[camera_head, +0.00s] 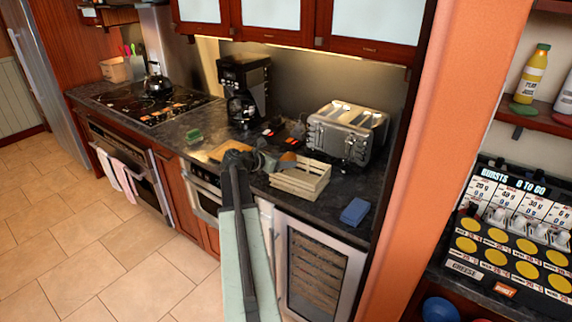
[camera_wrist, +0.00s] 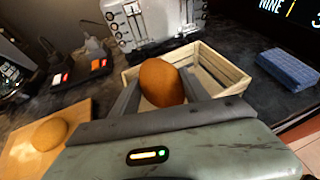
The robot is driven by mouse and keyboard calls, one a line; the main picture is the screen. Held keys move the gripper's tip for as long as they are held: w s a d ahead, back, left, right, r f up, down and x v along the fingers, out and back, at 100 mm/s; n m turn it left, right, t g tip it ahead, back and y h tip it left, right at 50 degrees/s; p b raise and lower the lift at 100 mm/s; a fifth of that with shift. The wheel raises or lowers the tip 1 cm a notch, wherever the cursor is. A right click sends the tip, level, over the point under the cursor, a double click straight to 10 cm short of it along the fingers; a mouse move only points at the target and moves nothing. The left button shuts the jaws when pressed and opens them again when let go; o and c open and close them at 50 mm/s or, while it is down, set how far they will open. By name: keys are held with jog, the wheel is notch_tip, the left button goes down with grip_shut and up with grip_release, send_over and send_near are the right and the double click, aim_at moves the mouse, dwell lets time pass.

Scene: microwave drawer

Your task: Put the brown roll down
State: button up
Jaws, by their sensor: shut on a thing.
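My gripper (camera_wrist: 160,92) is shut on a brown roll (camera_wrist: 162,82), with one finger on each side of it. In the head view the held roll (camera_head: 288,158) shows at the end of my gripper (camera_head: 272,161), above the counter at the left back side of a wooden crate (camera_head: 298,184). In the wrist view the crate (camera_wrist: 238,80) is just behind and right of the roll. I cannot tell how high the roll is held. A second brown roll (camera_wrist: 49,134) lies on a wooden board (camera_wrist: 20,150) at the left.
A silver toaster (camera_head: 345,132) stands behind the crate. A blue sponge-like block (camera_head: 355,211) lies to its right. A coffee machine (camera_head: 243,90) stands at the back, with small dark items (camera_wrist: 80,74) nearby. Dark counter (camera_head: 325,206) is bare between crate and blue block.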

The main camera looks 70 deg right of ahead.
jog(key=shift+f+b, duration=0.55)
jog(key=shift+b, duration=0.05)
jog(key=o, duration=1.4)
jog(key=shift+c, duration=0.2)
jog(key=shift+r+p, duration=0.9)
jog(key=p+v, duration=0.4)
jog(key=v, duration=0.7)
jog(key=shift+w+a, duration=0.3)
jog(key=shift+a, duration=0.1)
jog(key=shift+f, duration=0.15)
